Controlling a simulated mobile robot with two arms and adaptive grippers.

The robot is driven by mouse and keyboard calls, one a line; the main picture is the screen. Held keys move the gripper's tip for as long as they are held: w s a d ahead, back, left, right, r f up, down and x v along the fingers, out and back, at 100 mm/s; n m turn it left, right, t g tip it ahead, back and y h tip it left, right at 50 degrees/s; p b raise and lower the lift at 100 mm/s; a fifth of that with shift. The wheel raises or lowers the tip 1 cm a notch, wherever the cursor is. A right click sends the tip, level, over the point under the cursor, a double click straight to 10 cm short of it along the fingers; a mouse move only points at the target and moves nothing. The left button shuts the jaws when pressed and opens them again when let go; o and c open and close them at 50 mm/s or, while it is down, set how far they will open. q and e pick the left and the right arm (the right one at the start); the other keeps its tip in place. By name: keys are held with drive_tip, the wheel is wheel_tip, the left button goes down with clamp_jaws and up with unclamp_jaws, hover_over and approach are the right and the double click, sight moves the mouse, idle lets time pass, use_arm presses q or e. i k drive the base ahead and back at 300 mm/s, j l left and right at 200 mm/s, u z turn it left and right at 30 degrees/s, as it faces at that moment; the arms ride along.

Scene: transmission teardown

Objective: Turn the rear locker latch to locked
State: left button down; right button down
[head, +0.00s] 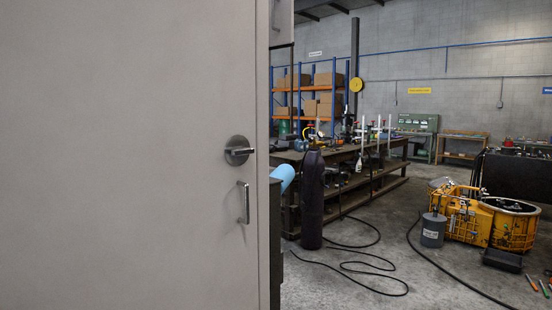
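A large light-grey locker door (120,150) fills the left half of the head view and looks closed. Near its right edge is a round metal latch (238,150) with a short lever that points right, about level. Below the latch is a vertical metal pull handle (243,203). I cannot tell from the lever whether the latch is locked. Neither of my grippers shows in the view, and nothing touches the latch.
Right of the locker stands a dark upright cylinder (312,200) before a long workbench (350,158). Black hoses (375,270) lie on the floor. A yellow machine housing (475,218) and a grey bucket (433,230) stand at right. Shelves with boxes (298,82) are behind.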

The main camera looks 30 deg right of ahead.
sight(239, 151)
drive_tip(key=z, duration=0.9)
